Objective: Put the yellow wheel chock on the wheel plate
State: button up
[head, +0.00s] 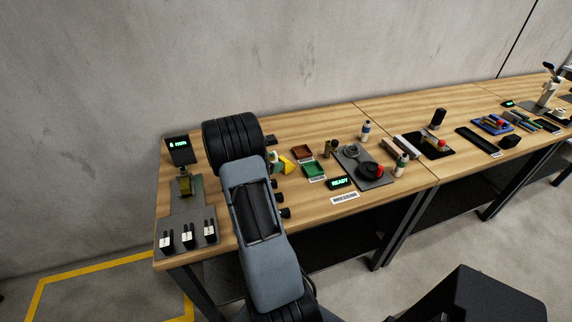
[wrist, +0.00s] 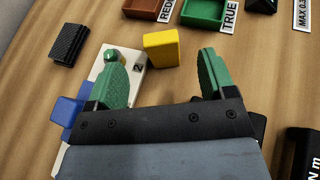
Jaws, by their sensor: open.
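The yellow wheel chock (wrist: 162,49) is a small yellow block on the wooden bench. In the wrist view it lies ahead of my gripper (wrist: 160,80), between the lines of its two green fingertips but beyond them. The fingers are spread apart with nothing between them. In the head view a bit of the chock (head: 287,164) shows just right of my arm, which hides my fingertips. I cannot tell for sure which thing is the wheel plate; a grey plate (head: 379,183) with a black round part stands right of the trays.
A white panel (wrist: 125,75) marked 2, with a green knob, lies close to the chock's left side. A blue block (wrist: 68,110) is beside my left finger. A brown tray (head: 303,146) and a green tray (wrist: 204,22) lie beyond. A black ribbed block (wrist: 68,45) sits left.

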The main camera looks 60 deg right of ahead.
aim_at(282, 159)
jog(key=shift+p+x, duration=1.05)
jog(key=shift+x, duration=2.15)
jog(key=shift+a+f, duration=0.15)
jog(key=c, duration=1)
jog(key=shift+c, duration=0.7)
